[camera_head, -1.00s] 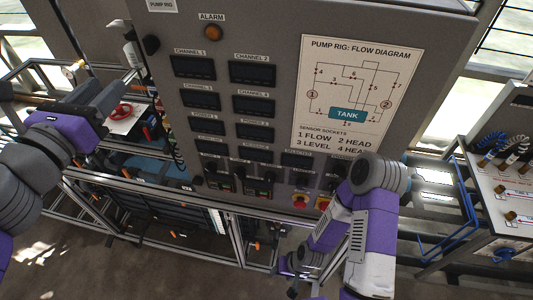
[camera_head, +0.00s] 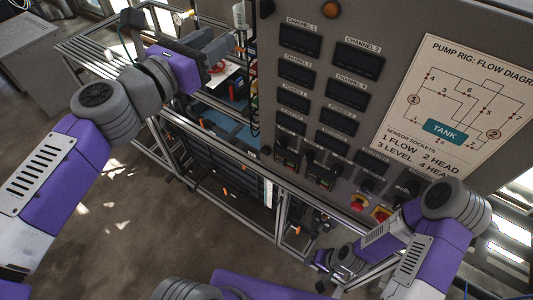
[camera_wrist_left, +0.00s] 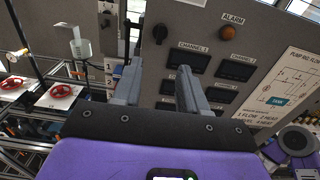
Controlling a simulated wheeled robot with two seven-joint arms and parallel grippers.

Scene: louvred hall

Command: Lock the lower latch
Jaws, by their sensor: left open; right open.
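The grey pump-rig panel (camera_head: 375,25) has a small black round knob (camera_head: 266,150) low on its left edge, which looks like the lower latch. A second black knob (camera_head: 265,8) sits higher on that edge, and shows in the left wrist view (camera_wrist_left: 160,33). Whether either is locked is too small to tell. My left gripper (camera_head: 190,32) is open and empty, left of the panel and above the lower knob. In the wrist view its two fingers (camera_wrist_left: 171,63) point towards the panel. My right gripper (camera_head: 325,260) is open, low in front of the panel's bottom edge.
An open metal frame (camera_head: 165,150) with hoses and a red handwheel (camera_head: 217,67) stands left of the panel. The floor (camera_head: 110,215) at the left front is clear.

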